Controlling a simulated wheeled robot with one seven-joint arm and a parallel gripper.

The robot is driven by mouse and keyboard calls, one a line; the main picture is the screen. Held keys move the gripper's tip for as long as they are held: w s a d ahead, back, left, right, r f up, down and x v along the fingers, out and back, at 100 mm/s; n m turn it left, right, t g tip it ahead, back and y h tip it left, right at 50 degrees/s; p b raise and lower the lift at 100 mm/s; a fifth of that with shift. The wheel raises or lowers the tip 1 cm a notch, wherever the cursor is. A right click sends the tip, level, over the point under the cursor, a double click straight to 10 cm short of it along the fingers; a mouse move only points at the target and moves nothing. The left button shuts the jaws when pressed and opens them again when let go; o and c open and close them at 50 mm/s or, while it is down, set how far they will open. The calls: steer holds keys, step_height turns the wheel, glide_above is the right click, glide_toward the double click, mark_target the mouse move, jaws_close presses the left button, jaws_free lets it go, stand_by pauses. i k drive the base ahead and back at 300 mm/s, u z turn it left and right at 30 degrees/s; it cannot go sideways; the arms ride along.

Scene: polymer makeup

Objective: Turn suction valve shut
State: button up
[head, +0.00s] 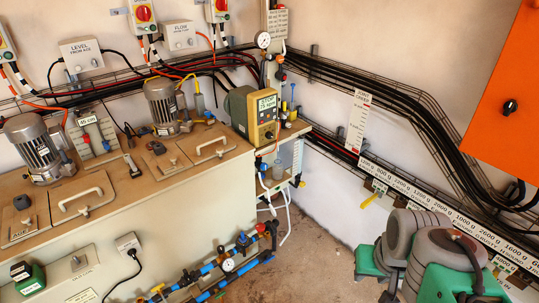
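No valve here is readably marked as the suction valve, so I cannot tell which one it is. Several small valves sit on the blue pipes low along the cabinet front, among them a blue-bodied valve (243,243). A red-handled fitting (270,228) is at the right end of these pipes. A yellow handle (157,291) shows at the bottom left of the pipework. Another yellow lever (370,200) sticks out below the label strip on the right wall. The handles are too small to read as open or shut. My gripper is not recognisable in the head view.
A tan cabinet top (110,172) carries motors and a yellow dosing pump (256,117). Round gauges (228,265) sit on the pipes. An orange panel (505,105) hangs at right. Grey and green bulky shapes fill the lower right. Bare floor (315,260) lies between.

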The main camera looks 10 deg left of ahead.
mark_target(264, 166)
steer(key=i, duration=1.3)
steer(key=u, duration=2.65)
